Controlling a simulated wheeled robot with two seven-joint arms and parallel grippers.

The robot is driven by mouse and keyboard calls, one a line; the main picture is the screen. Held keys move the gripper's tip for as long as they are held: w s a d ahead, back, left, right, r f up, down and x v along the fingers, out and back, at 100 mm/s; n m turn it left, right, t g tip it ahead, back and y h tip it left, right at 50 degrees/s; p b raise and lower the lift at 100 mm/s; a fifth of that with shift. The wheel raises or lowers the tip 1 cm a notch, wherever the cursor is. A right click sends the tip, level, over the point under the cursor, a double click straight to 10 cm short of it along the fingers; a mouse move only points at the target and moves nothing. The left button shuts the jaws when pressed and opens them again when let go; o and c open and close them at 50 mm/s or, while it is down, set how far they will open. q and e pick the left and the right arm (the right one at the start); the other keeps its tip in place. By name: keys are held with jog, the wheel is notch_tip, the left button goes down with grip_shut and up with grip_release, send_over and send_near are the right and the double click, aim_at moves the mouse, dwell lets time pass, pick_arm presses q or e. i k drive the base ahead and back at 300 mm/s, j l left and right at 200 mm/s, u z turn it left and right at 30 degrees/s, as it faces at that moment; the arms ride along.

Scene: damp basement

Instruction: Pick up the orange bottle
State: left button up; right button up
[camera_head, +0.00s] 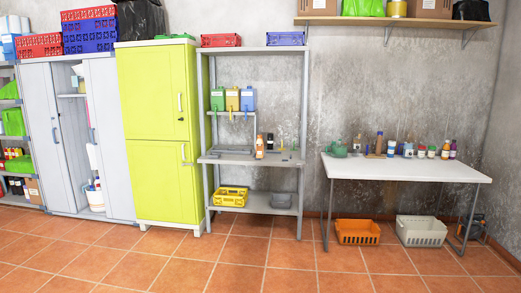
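A small orange bottle (259,147) stands upright on the middle shelf (225,160) of the grey metal rack, near the shelf's front. A dark bottle (270,141) stands just right of it, and I cannot tell whether they touch. Neither of my grippers shows in the head view.
A white table (440,171) with several bottles along its back stands right of the rack. An orange basket (358,232) and a white basket (421,231) sit under it. A lime-green cabinet (158,110) stands left of the rack. The tiled floor (240,265) in front is clear.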

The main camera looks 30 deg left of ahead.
aim_at(259, 142)
jog(key=i+j+u, duration=0.35)
jog(key=i+j, duration=0.15)
jog(key=i+j+u, duration=0.3)
jog(key=i, duration=0.25)
jog(key=i+j+u, duration=0.2)
jog(key=i+u, duration=0.15)
jog(key=i, duration=0.2)
jog(key=i+u, duration=0.3)
jog(key=i, duration=1)
jog(key=i+j+z, duration=0.1)
jog(key=i, duration=0.65)
jog(key=i+j+z, duration=0.1)
jog(key=i, duration=0.6)
